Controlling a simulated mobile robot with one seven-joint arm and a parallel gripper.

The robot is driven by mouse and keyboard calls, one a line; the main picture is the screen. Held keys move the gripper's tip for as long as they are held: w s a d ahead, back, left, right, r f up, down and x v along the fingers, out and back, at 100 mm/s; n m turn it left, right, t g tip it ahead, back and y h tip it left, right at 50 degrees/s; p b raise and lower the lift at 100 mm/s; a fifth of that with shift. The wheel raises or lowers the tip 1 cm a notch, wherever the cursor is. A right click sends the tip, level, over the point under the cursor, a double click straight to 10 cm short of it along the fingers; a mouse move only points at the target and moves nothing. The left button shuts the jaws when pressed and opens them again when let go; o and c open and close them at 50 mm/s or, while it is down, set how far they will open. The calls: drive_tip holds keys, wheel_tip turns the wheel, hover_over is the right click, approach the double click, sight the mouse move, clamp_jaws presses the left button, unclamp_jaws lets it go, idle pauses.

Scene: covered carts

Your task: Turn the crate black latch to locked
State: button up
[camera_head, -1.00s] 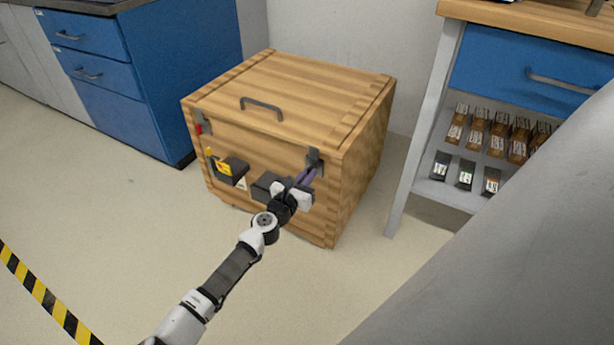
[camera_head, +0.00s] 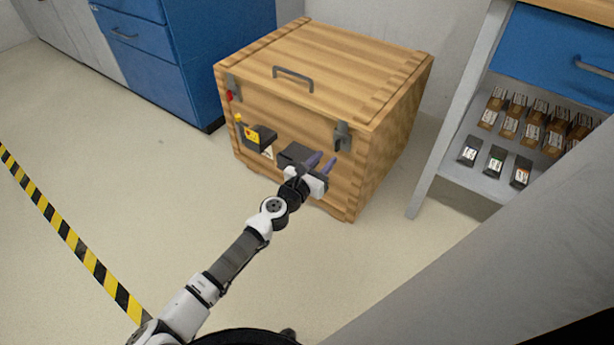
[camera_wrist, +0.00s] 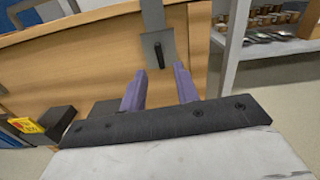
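The wooden crate (camera_head: 310,70) stands on the floor with its lid down. The black latch (camera_head: 342,137) is at the right of its front face, just under the lid edge. In the wrist view this latch (camera_wrist: 150,42) is a grey plate with a short black lever (camera_wrist: 158,54) standing roughly upright. My gripper (camera_head: 326,157) is in front of the crate, just below and left of the latch in the head view. Its purple fingers (camera_wrist: 159,70) are apart with nothing between them. The fingertips appear clear of the lever.
A second latch with a red part (camera_head: 230,94) is at the crate's front left. Blue drawers (camera_head: 155,60) stand left, a shelf unit (camera_head: 465,187) right. Floor at left is clear.

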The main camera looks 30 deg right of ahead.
drive_tip(key=v, duration=0.8)
idle(0.4)
